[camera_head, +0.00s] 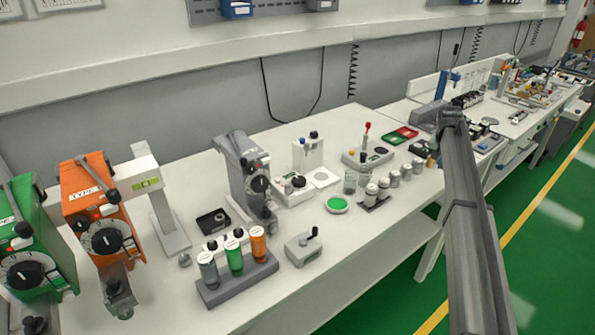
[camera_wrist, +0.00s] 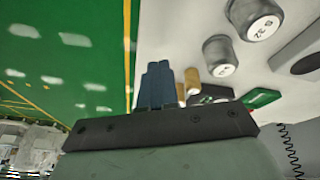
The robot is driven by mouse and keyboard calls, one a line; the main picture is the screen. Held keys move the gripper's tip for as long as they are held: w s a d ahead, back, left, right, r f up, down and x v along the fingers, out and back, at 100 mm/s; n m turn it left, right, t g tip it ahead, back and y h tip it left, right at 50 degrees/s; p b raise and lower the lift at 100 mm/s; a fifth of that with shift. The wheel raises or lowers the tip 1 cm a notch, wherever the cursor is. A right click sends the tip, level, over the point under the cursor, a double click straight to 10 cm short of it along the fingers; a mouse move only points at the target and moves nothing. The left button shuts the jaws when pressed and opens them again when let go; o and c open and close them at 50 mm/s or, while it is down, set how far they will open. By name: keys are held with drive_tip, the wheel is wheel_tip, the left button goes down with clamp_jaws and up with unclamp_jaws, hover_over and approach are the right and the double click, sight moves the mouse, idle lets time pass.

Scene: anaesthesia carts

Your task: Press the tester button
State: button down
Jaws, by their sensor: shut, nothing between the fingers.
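I cannot tell for certain which device is the tester, and no button is clear. A small dark box (camera_wrist: 212,92) lies beside two tan cylinders (camera_wrist: 192,78) in the wrist view. The dark box also shows in the head view (camera_head: 420,149), near the table's right edge. My gripper (camera_wrist: 158,68) is shut and empty, its blue-grey fingers together. It appears above the table's edge, close to the tan cylinders; contact cannot be judged. In the head view my arm partly covers this area, and the fingertips are not clear.
Grey canisters (camera_wrist: 222,54) stand near the tan cylinders. A grey box with a red-tipped stick (camera_head: 366,156), a green tray (camera_head: 393,139) and a red tray (camera_head: 408,132) are nearby. A green dish (camera_head: 337,204) lies further forward. The green floor (camera_head: 540,220) is open at right.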

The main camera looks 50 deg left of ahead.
drive_tip(key=s+a+r+n+g, duration=0.1)
drive_tip(key=s+a+r+n, duration=0.25)
drive_tip(key=s+a, duration=0.65)
wheel_tip(320, 180, up, 9)
drive_tip(key=n+g, duration=0.3)
drive_tip(key=n, duration=0.7)
hover_over(277, 178)
drive_tip(key=shift+r, duration=0.1)
drive_tip(key=shift+d, duration=0.1)
wheel_tip(277, 178, down, 14)
drive_tip(key=shift+f, duration=0.1)
